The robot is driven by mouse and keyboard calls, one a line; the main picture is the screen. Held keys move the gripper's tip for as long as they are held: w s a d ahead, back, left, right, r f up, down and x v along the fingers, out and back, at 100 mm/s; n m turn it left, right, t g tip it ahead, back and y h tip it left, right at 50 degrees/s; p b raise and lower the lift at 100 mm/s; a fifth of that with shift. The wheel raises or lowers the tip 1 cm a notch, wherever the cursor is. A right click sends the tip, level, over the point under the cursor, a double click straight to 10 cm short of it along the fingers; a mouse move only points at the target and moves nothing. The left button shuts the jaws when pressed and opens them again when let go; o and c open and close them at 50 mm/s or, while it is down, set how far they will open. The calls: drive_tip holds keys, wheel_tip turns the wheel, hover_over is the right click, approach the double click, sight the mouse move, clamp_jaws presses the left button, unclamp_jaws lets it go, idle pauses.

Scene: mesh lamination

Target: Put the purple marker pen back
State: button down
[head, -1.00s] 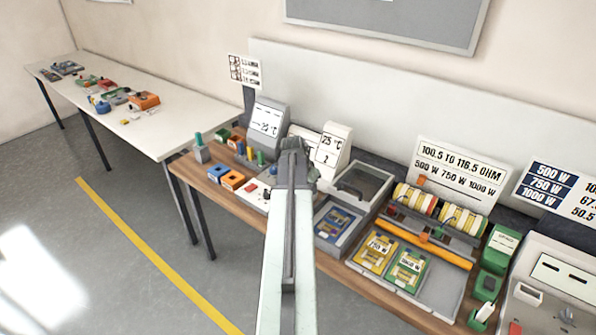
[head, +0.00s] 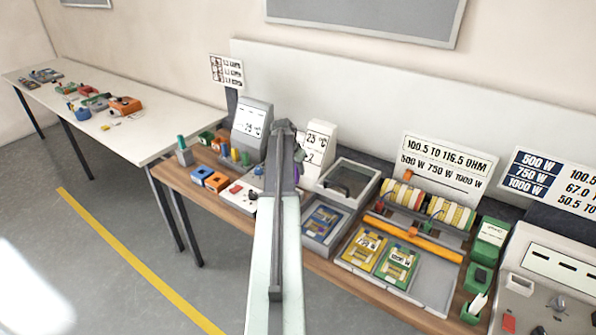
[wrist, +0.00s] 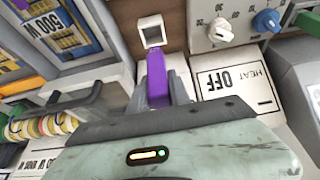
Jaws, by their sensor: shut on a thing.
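The purple marker pen (wrist: 157,78) is between the fingers of my gripper (wrist: 160,92) in the wrist view. I cannot tell whether the pen touches that fitting. In the head view my gripper (head: 284,128) is above the wooden bench, in front of the grey and white display units. Only a sliver of purple shows at its right side; my arm hides the rest of the pen.
A panel with knobs (wrist: 245,22) and a box marked HEAT OFF (wrist: 235,82) are close by in the wrist view.

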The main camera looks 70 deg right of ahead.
sight(297, 183)
drive_tip(key=shift+f+b, duration=3.9)
drive_tip(key=shift+f, duration=0.05)
drive_tip(key=c, duration=1.1)
unclamp_jaws()
drive_tip(key=shift+r, duration=0.15)
drive_tip(key=p+v, duration=0.7)
drive_tip(key=shift+a+r, duration=0.25)
drive_tip(key=shift+r, duration=0.05)
